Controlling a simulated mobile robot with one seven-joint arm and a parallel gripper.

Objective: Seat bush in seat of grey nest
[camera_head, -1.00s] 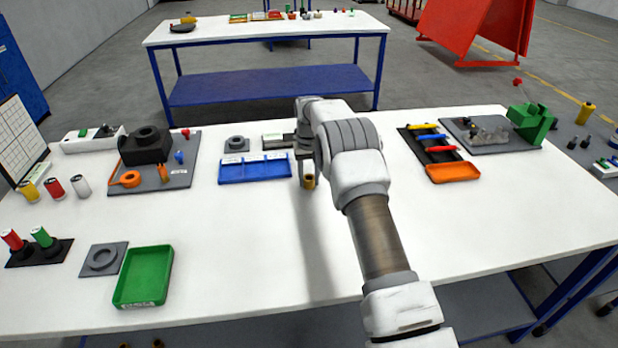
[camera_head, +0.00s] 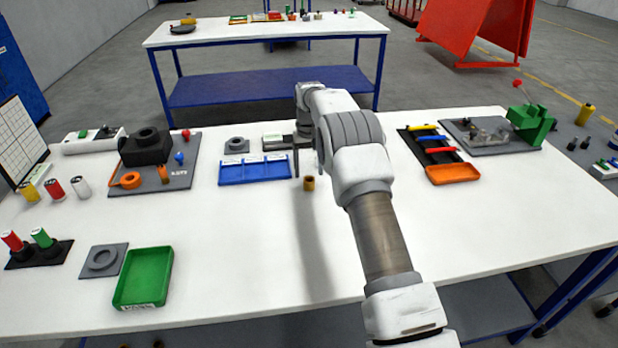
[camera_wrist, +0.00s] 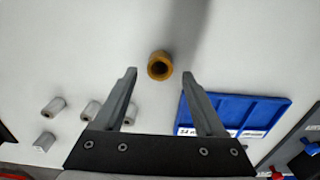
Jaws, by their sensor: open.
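The bush (camera_head: 309,183), a small hollow bronze-brown cylinder, stands upright on the white table. In the wrist view the bush (camera_wrist: 159,66) shows its round bore, just beyond and between my fingertips. My gripper (camera_wrist: 159,76) is open and empty, with clear gaps to the bush on both sides. In the head view my gripper (camera_head: 307,168) is on the far side of the bush, partly hidden by my arm. Two grey square plates with a ring could be the grey nest: one at the front left (camera_head: 103,259), one behind the blue tray (camera_head: 236,145). Both rings look empty.
The blue compartment tray (camera_head: 255,169) lies just left of my gripper. A green tray (camera_head: 144,276) is at the front left. The table's front middle is clear.

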